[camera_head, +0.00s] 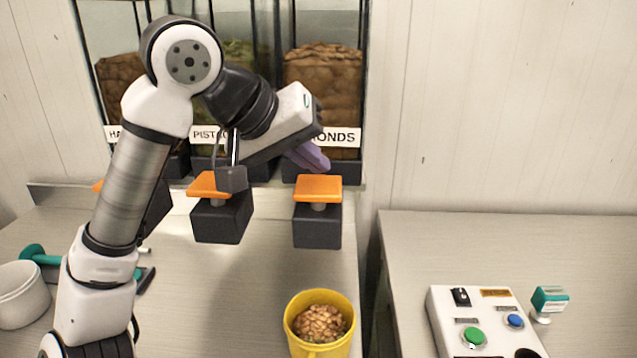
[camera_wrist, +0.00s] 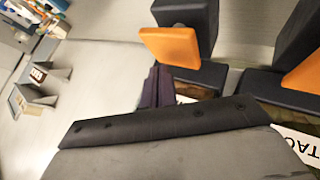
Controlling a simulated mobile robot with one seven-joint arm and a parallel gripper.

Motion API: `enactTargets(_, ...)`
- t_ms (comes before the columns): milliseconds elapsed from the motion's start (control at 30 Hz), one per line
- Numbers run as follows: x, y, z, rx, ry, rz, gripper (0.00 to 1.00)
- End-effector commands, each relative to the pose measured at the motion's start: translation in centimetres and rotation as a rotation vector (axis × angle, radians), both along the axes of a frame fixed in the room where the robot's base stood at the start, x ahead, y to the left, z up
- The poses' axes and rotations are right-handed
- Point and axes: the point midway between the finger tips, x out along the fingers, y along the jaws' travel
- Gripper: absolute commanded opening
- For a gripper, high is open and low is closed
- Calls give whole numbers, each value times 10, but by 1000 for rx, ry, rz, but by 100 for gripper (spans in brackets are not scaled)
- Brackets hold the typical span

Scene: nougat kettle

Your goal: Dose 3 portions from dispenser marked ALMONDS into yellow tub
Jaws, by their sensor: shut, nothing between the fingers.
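The dispenser with the partly covered label ending "ONDS" (camera_head: 340,138) is the rightmost of the row, with brown contents behind glass. Its orange press plate (camera_head: 318,187) sits on a dark block and appears raised on its short stem. An orange plate on a dark block also shows in the wrist view (camera_wrist: 170,47). The yellow tub (camera_head: 290,322) stands below this block and holds brown nuts. My gripper (camera_head: 318,163), with purple fingers, is shut and empty just above the orange plate. I cannot tell whether it touches. The purple fingers also show in the wrist view (camera_wrist: 156,88).
The PISTACHIO-side dispenser's orange plate (camera_head: 208,184) is to the left, partly behind my arm. A white tub (camera_head: 18,293) and a teal-handled tool (camera_head: 38,255) lie at far left. A control box (camera_head: 485,325) with green and blue buttons sits on the right counter, across a gap.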

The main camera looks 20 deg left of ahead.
Motion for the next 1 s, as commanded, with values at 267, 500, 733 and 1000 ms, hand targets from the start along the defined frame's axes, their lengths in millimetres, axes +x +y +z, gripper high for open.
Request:
enactTargets(267,0,0,0,0,0,0,0)
enactTargets(500,0,0,0,0,0,0,0)
enactTargets(733,0,0,-1,0,0,0,0)
enactTargets(1000,0,0,-10,0,0,0,0)
